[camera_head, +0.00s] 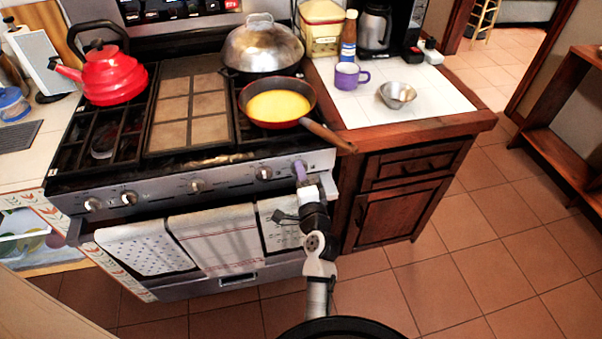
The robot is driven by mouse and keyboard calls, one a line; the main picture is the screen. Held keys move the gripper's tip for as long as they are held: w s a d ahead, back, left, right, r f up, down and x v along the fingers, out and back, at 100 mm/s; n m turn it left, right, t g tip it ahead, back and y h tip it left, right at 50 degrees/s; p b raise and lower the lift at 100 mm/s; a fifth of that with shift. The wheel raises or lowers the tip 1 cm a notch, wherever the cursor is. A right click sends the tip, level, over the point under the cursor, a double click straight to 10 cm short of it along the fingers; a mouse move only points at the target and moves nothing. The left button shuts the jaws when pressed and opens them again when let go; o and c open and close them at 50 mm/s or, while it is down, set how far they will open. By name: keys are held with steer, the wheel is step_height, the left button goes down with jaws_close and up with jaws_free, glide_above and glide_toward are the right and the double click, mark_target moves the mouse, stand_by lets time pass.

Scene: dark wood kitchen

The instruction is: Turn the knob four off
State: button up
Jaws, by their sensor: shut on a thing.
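The stove's front panel (228,181) carries a row of knobs, including two at the left (93,204), one in the middle (196,186) and one right of the middle (264,173). My gripper (299,167) has purple fingers and is at the right end of the panel. It is shut on the rightmost knob, which the fingers mostly hide. The knob's angle cannot be seen, and no flame can be made out under the pan.
A pan with yellow contents (278,106) stands on the front right burner, its handle (328,138) sticking out beyond the stove edge above my gripper. A domed pot (262,47) and red kettle (113,77) stand behind. Towels (216,240) hang below the panel.

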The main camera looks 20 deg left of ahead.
steer(key=shift+r+m, duration=0.1)
steer(key=shift+m, duration=0.5)
steer(key=o, duration=0.9)
steer(key=shift+o, duration=0.2)
steer(key=shift+s+d, duration=0.1)
